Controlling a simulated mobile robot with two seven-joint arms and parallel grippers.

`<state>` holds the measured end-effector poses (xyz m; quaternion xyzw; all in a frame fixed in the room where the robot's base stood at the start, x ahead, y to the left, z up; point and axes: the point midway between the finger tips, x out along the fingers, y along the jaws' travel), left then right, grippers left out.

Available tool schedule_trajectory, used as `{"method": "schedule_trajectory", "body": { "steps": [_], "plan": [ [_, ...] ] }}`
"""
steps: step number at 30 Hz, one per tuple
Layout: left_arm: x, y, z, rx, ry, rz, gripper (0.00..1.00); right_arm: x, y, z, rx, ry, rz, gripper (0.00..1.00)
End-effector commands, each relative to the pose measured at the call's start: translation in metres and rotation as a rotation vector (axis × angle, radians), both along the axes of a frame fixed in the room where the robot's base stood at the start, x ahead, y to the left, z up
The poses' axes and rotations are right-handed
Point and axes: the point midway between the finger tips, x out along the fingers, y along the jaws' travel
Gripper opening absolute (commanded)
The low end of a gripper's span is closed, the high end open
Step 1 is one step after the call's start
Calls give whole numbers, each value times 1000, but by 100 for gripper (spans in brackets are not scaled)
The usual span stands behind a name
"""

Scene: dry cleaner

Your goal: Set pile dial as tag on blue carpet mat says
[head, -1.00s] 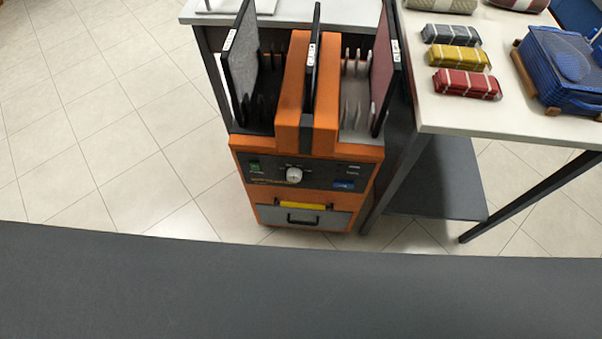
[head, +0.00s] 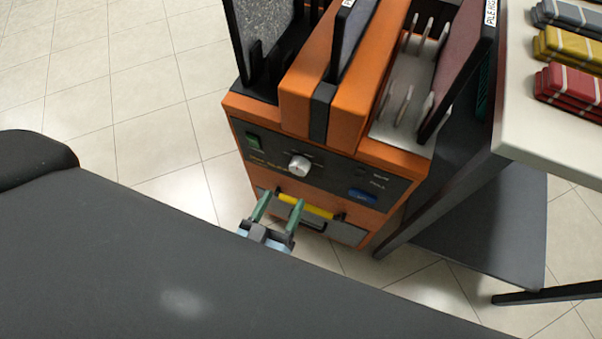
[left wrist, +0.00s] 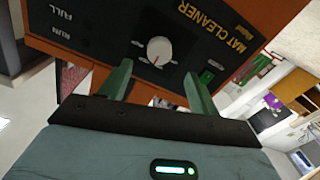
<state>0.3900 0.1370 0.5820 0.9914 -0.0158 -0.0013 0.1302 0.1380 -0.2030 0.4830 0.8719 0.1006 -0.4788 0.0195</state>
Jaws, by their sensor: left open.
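The orange mat cleaner (head: 390,190) stands ahead with a dark front panel. Its white round dial (head: 299,167) sits mid-panel; it also shows in the left wrist view (left wrist: 159,50), with a short red mark on its edge. Mats stand in slots on top: a grey one (head: 268,25) at left, a bluish one (head: 352,30) in the middle and a reddish one (head: 458,65) at right. White tags are on their edges, not fully readable. My left gripper (head: 280,207) is open and empty, below and in front of the dial, apart from it. My right gripper is not in view.
A yellow handle (head: 305,207) and grey drawer lie below the panel, close to my left gripper. A green switch (head: 253,140) and a blue button (head: 362,196) flank the dial. Tiled floor is free at left.

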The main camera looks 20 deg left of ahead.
Motion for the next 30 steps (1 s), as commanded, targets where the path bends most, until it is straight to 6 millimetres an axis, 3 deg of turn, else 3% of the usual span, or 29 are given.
{"method": "schedule_trajectory", "body": {
  "steps": [5,18,30],
  "plan": [
    [9,-1,1,-1,0,-1,62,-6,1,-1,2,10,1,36],
    [68,-2,0,-1,0,-1,62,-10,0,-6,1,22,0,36],
    [78,-3,0,0,2,-3,62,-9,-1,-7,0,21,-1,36]
  ]
}}
